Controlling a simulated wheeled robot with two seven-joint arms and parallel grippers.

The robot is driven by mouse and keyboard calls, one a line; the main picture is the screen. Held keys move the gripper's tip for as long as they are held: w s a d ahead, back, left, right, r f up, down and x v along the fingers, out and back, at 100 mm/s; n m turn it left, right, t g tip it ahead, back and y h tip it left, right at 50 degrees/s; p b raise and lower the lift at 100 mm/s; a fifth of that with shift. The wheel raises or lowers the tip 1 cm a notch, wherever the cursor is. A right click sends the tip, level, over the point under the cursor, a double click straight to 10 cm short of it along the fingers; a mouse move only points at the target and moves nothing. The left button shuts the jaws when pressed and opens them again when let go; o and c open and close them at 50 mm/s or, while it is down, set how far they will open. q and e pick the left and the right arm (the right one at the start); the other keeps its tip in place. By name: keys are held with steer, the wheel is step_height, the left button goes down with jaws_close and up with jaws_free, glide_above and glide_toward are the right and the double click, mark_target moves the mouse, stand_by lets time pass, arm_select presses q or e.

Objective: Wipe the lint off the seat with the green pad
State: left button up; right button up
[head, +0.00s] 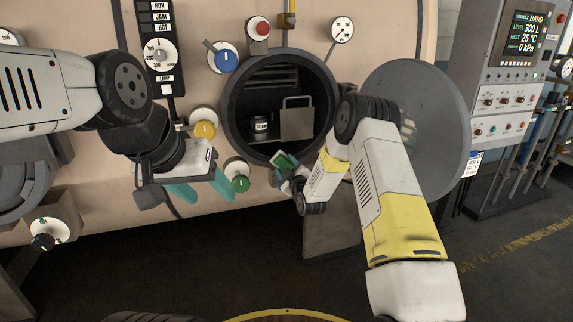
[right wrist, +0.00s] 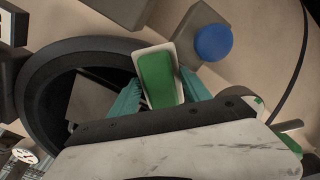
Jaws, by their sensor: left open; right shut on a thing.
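The seat (head: 229,118) is the dark ring around the machine's round opening; it also shows in the right wrist view (right wrist: 40,75). I cannot make out lint on it. The green pad (head: 285,163), green with a pale edge, is between the teal fingers of my right gripper (right wrist: 160,78). In the head view the pad is at the lower edge of the ring; I cannot tell whether it touches. In the right wrist view the pad (right wrist: 157,80) overlaps the ring's edge. My left gripper (head: 208,194) is open and empty, left of and below the opening.
The round door (head: 440,115) stands open at the right, behind my right arm. Blue (head: 226,61), yellow (head: 205,130) and green (head: 240,184) knobs stick out near the ring. A small labelled jar (head: 260,126) and a grey plate (head: 297,124) are inside the opening.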

steer(key=shift+v, duration=2.75)
steer(key=shift+v, duration=1.45)
steer(key=shift+d, duration=0.1)
